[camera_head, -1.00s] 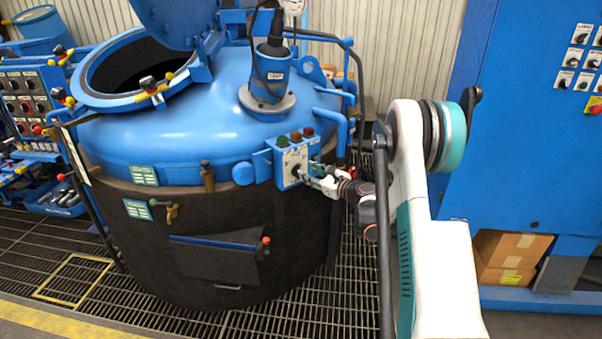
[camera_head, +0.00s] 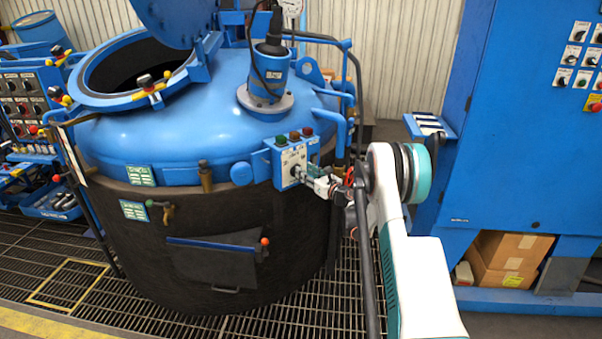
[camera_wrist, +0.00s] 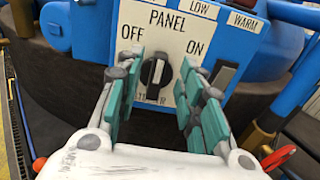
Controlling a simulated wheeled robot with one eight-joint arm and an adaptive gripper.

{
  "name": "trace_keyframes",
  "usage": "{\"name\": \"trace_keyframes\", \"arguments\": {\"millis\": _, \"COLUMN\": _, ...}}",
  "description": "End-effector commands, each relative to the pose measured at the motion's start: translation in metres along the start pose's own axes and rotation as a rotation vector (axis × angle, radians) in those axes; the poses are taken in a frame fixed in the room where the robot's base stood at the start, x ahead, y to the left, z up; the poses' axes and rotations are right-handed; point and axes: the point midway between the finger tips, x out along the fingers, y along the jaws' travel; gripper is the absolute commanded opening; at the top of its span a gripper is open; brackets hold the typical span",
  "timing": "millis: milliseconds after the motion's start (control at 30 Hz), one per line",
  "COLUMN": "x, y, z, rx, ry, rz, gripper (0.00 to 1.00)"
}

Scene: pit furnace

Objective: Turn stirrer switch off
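A white control panel on a blue box (camera_head: 290,165) sits on the side of the blue furnace lid. In the wrist view the panel (camera_wrist: 205,42) reads PANEL, with OFF on the left and ON on the right. A black rotary switch (camera_wrist: 153,78) sits between these words, its pale pointer roughly upright with a slight lean. The label under it is partly hidden by the fingers. My gripper (camera_wrist: 161,85) is open, with its green-padded fingers on either side of the switch, apart from it. In the head view my gripper (camera_head: 314,182) is close in front of the panel.
A second black switch (camera_wrist: 223,76) is right of the fingers, below LOW and WARM labels. The furnace body (camera_head: 150,245) stands below the panel. A blue cabinet (camera_head: 530,150) stands at the right. A stirrer motor (camera_head: 267,75) is on the lid.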

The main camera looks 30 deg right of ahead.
Motion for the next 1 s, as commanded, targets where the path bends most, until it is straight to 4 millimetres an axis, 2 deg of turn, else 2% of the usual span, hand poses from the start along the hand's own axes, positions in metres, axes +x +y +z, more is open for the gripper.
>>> {"name": "trace_keyframes", "arguments": {"millis": 100, "x": 0.018, "y": 0.000, "z": -0.002, "rx": 0.000, "ry": 0.000, "rz": 0.001, "gripper": 0.35}}
{"name": "trace_keyframes", "arguments": {"millis": 233, "x": 0.031, "y": 0.000, "z": -0.001, "rx": 0.000, "ry": 0.000, "rz": 0.001, "gripper": 0.35}}
{"name": "trace_keyframes", "arguments": {"millis": 633, "x": 0.038, "y": 0.000, "z": 0.001, "rx": -0.001, "ry": 0.000, "rz": -0.001, "gripper": 0.35}}
{"name": "trace_keyframes", "arguments": {"millis": 667, "x": 0.038, "y": 0.000, "z": 0.001, "rx": -0.001, "ry": 0.000, "rz": -0.001, "gripper": 0.30}}
{"name": "trace_keyframes", "arguments": {"millis": 800, "x": 0.038, "y": 0.000, "z": 0.001, "rx": -0.001, "ry": 0.000, "rz": -0.001, "gripper": 0.00}}
{"name": "trace_keyframes", "arguments": {"millis": 1000, "x": 0.038, "y": 0.000, "z": 0.001, "rx": -0.001, "ry": 0.000, "rz": 0.000, "gripper": 0.00}}
